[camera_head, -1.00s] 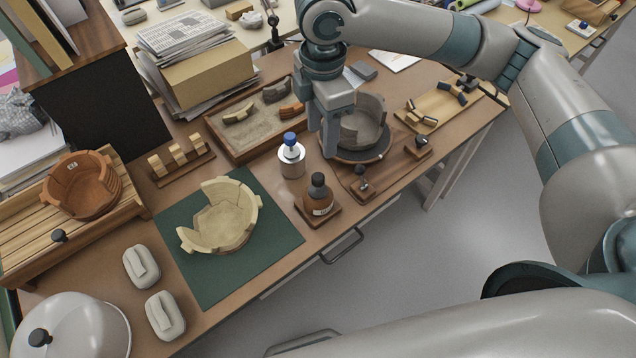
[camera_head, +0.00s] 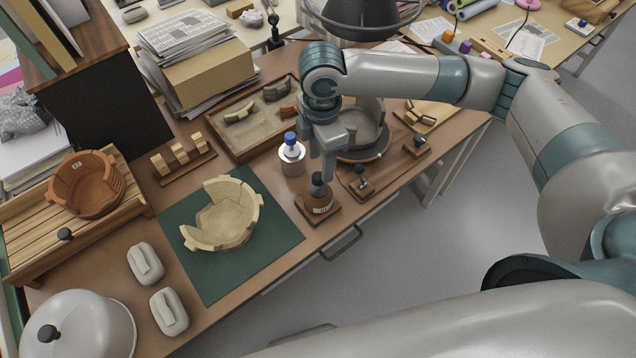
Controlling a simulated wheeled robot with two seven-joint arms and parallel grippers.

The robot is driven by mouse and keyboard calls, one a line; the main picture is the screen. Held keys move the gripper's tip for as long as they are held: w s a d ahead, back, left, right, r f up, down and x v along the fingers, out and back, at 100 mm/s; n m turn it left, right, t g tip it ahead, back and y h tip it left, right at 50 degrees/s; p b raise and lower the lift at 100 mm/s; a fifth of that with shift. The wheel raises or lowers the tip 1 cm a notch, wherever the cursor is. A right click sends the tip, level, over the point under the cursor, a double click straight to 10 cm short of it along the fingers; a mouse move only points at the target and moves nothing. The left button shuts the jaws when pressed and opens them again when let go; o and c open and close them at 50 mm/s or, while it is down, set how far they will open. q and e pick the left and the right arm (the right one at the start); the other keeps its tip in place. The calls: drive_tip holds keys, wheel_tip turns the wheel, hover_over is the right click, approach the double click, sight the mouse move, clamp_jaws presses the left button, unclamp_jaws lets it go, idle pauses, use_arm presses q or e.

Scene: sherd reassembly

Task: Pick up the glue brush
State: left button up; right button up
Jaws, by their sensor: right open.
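A brown glue bottle (camera_head: 319,203) with a dark knob-like top (camera_head: 318,181) stands upright on a small wooden base (camera_head: 331,217) near the table's front edge. The glue brush does not show as a separate thing; I cannot tell whether the dark top is its handle. My right gripper (camera_head: 322,166) is open, pointing down, with its fingertips over or just behind the dark top. I cannot tell whether they touch it. My left gripper is not in view.
A blue-capped bottle (camera_head: 291,154) stands close left of the gripper. A grey vessel (camera_head: 366,128) is behind it, and a small wooden stand (camera_head: 360,184) is to the right. A cream broken bowl (camera_head: 222,214) sits on a green mat (camera_head: 275,245).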

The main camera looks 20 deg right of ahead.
sight(318, 175)
drive_tip(key=shift+a+f+p, duration=0.15)
drive_tip(key=shift+f+p, duration=0.25)
drive_tip(key=shift+f, duration=0.15)
drive_tip(key=f+p, duration=0.1)
drive_tip(key=f, duration=0.2)
drive_tip(key=shift+a, duration=0.2)
drive_tip(key=shift+f, duration=0.5)
drive_tip(key=c, duration=0.9)
